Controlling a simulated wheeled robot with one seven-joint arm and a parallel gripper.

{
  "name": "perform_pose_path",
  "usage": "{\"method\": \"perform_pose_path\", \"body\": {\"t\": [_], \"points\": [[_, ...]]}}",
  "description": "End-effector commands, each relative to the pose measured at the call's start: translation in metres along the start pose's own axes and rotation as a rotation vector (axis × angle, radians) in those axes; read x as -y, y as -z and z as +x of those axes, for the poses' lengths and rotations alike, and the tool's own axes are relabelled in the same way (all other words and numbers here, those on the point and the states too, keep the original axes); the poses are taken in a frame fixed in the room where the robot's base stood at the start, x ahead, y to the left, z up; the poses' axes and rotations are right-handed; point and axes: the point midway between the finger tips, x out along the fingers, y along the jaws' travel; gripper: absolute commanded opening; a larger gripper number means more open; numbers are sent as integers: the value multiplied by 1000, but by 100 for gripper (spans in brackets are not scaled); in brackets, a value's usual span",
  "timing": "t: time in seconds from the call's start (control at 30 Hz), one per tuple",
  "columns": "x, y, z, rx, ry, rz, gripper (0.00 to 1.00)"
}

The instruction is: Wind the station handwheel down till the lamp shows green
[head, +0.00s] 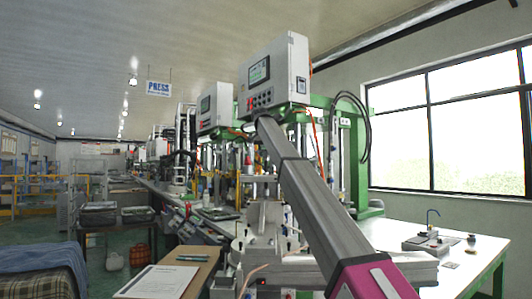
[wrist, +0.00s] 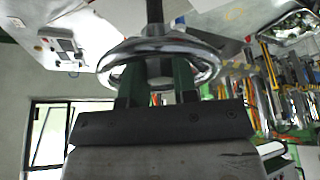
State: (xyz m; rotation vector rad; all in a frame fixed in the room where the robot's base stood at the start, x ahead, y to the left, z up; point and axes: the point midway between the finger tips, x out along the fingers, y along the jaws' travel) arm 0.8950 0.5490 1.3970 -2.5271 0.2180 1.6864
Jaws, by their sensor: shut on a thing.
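The chrome handwheel (wrist: 112,61) is close in front of my gripper in the wrist view, with its dark spindle (wrist: 155,14) rising from the hub. My gripper (wrist: 157,75) has its two green fingers at the wheel, shut on it. The exact contact is partly hidden behind the fingers and the dark gripper body. In the head view my arm crosses the station, and I cannot make out the wheel or the gripper there. A press station with a grey control box (head: 278,72) stands behind my arm. I cannot tell a lit green lamp in either view.
A second control box (head: 214,106) stands left of the first, along a long bench. A clipboard with paper (head: 158,281) lies at the front left. A white table (head: 462,262) with small items stands at the right, below a window. Floor shows at the left.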

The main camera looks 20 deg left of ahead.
Motion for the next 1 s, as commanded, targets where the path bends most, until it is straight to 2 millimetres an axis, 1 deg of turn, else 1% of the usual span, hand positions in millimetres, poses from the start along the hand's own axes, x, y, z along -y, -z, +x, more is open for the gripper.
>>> {"method": "perform_pose_path", "body": {"t": [0.2, 0.5, 0.7, 1.0], "points": [[1, 0, 1, 2, -80, 188, 3], [1, 0, 1, 3, -170, 406, 3], [0, 0, 1, 2, -209, 500, 3], [0, -1, 2, 3, -234, 562, 3]]}}
